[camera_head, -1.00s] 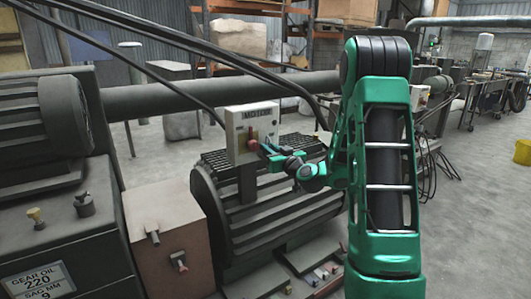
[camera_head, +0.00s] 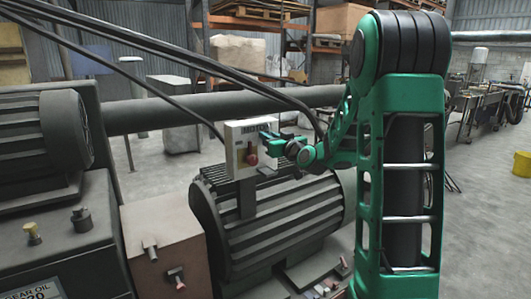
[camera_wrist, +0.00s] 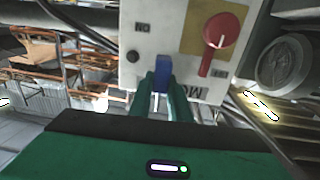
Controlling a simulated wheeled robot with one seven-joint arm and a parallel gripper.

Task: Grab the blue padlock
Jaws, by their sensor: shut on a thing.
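The blue padlock (camera_wrist: 163,70) shows in the wrist view between the fingertips of my gripper (camera_wrist: 164,84), in front of the white switch box (camera_wrist: 140,60). My gripper is shut on it. I cannot tell whether the padlock touches the box. In the head view my green gripper (camera_head: 270,143) is at the right side of the switch box (camera_head: 237,132), by its red knob (camera_head: 251,158). The padlock cannot be made out there. In the wrist view the box is upside down, with the red knob (camera_wrist: 220,32) right of the padlock.
A ribbed grey motor (camera_head: 275,215) stands below the switch box. A brown box (camera_head: 165,250) and a gear housing (camera_head: 60,235) stand to the left. Dark cables (camera_head: 165,50) cross above. Open floor (camera_head: 480,230) lies to the right.

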